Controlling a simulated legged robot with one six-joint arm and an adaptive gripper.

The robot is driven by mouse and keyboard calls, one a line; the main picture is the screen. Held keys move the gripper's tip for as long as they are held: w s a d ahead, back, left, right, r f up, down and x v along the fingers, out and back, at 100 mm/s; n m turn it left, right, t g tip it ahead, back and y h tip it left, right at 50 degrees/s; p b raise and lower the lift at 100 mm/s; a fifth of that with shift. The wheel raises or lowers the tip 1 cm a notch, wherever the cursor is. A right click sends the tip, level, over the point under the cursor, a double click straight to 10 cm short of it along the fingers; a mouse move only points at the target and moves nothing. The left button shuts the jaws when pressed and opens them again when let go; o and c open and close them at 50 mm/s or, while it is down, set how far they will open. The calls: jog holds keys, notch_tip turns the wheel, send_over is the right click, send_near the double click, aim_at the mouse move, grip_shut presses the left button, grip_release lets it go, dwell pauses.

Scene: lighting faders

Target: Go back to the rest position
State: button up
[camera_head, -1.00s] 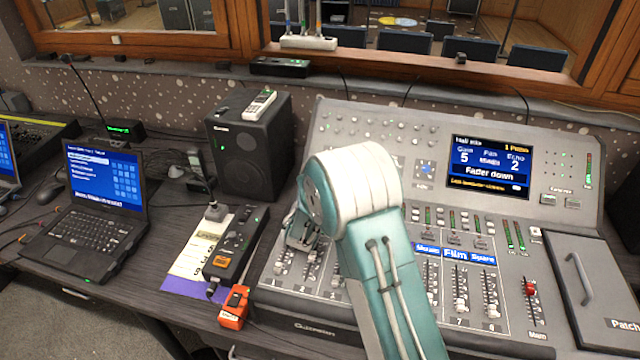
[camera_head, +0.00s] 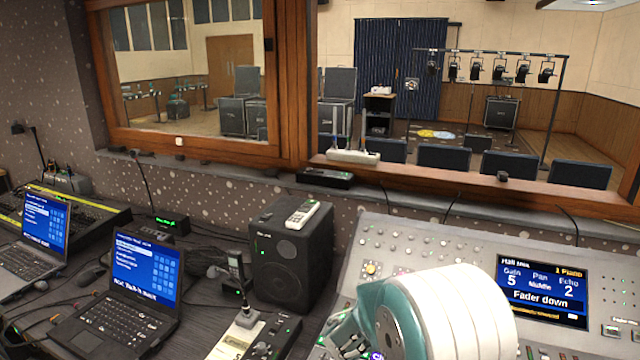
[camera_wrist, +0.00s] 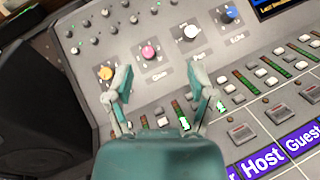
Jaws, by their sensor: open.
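My gripper (camera_wrist: 161,85) is open and empty in the wrist view, its two teal fingers spread above the mixing console. The console (camera_head: 425,258) fills the lower right of the head view. In the wrist view, orange, pink, white and blue knobs lie beyond the fingertips, and purple labels reading Host (camera_wrist: 262,160) and Guest lie to the right. I see no contact with the knobs. In the head view my white and teal arm covers much of the console's lower part. The console screen (camera_head: 543,290) reads "Fader down".
Two laptops, the nearer one open (camera_head: 143,270), and a desk microphone (camera_head: 245,313) are farther left. A wooden window frame (camera_head: 400,169) runs behind the desk.

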jog(key=s+d+r+m+g, duration=0.4)
jog(key=s+m, duration=0.3)
jog(key=s, duration=0.2)
jog(key=s+d+r+m+g, duration=0.3)
jog(key=s+d+m+g, duration=0.15)
jog(key=s+m, duration=0.35)
jog(key=s+a+r+m+y, duration=0.1)
jog(key=s+a+m+y, duration=0.4)
jog(key=s, duration=0.3)
jog(key=s+a+m+t+y, duration=0.1)
jog(key=s+a+m+y, duration=0.4)
jog(key=s, duration=0.4)
jog(key=shift+s+a+r+y, duration=0.3)
jog(key=shift+a+r+y, duration=0.1)
jog(key=shift+a+y, duration=0.15)
dwell(0.8)
